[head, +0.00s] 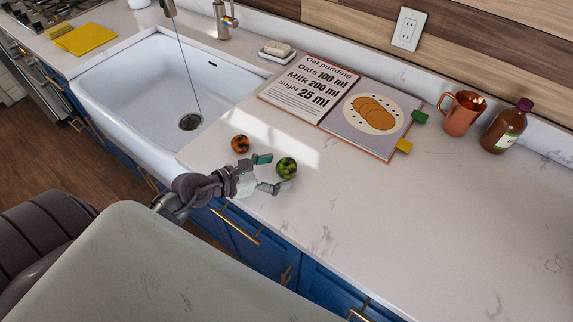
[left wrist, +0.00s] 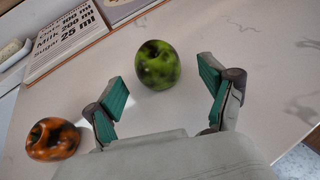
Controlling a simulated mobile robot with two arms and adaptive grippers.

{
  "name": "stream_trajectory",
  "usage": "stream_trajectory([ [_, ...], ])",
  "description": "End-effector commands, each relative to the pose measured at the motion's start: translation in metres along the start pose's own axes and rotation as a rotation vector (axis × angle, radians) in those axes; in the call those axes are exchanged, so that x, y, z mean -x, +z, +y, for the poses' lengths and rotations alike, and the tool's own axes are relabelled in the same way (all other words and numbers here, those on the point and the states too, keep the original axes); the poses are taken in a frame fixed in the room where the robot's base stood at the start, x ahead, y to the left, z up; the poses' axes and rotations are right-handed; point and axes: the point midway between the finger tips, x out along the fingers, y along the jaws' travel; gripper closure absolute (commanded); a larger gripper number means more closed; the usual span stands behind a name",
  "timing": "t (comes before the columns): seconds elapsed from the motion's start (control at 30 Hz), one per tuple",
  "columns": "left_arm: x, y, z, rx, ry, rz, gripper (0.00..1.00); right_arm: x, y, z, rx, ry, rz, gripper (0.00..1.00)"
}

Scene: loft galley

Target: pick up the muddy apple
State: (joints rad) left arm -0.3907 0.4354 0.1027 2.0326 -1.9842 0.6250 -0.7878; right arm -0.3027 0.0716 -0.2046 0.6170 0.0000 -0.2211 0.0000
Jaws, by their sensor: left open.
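Two apples lie on the pale counter. A green apple with dark smudges (head: 286,167) is just beyond my left gripper's fingertips; it also shows in the left wrist view (left wrist: 158,65). An orange-red apple with dark brown patches (head: 240,144) lies to its left, outside the fingers, and shows at the lower left of the left wrist view (left wrist: 53,139). Both carry dark marks, so I cannot tell for certain which is muddy. My left gripper (head: 267,173) is open and empty, its fingers (left wrist: 163,92) pointing toward the green apple. My right gripper is not in view.
A white sink (head: 130,85) lies to the left. An open recipe book (head: 347,127) lies behind the apples. A copper mug (head: 462,113) and a brown bottle (head: 506,127) stand at the back right. The counter (head: 400,220) right of the green apple is clear.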

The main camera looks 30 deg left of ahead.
Motion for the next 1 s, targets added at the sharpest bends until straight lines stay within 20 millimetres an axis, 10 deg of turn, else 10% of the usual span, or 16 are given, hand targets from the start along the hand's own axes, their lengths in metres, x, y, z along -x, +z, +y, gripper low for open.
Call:
stream_trajectory([
  [0.5, -0.036, 0.001, 0.002, 0.001, 0.001, -0.001, 0.18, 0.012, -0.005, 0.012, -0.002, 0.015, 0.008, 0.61],
  [0.9, -0.036, 0.001, 0.002, 0.001, 0.001, 0.000, 0.84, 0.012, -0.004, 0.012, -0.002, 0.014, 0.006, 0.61],
  [1.0, -0.036, 0.001, 0.002, 0.001, 0.001, -0.001, 0.84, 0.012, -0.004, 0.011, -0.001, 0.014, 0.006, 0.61],
])
